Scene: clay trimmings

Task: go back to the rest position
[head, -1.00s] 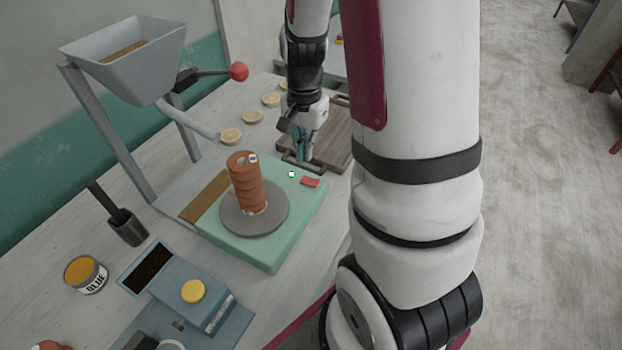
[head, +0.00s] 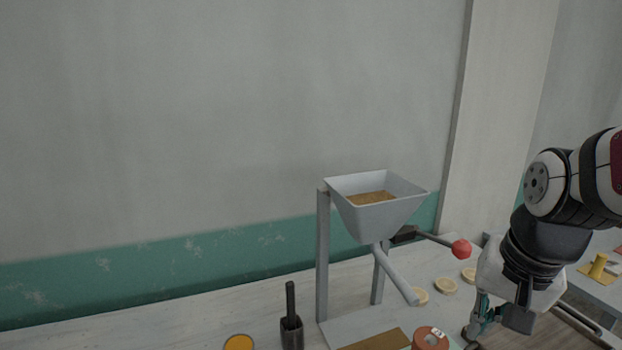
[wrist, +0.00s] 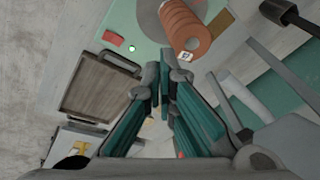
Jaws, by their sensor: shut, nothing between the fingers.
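My gripper (head: 482,318) is at the lower right in the head view, near the front of the red-knobbed lever and beside the pale round discs (head: 446,286). In the wrist view my gripper (wrist: 165,78) has its teal-padded fingers together with nothing held. It hangs above the table, apart from the ribbed terracotta cylinder (wrist: 184,28), which stands on a grey disc (wrist: 150,17) on a mint-green base (wrist: 92,18). In the head view only the top of the cylinder (head: 430,338) shows at the bottom edge.
A grey hopper (head: 350,208) on legs, with a spout and a red-knobbed lever (head: 461,249), stands beside my arm. A wooden tray (wrist: 98,88) with handles lies left of my fingers in the wrist view. A dark holder (head: 291,330) stands left of the hopper.

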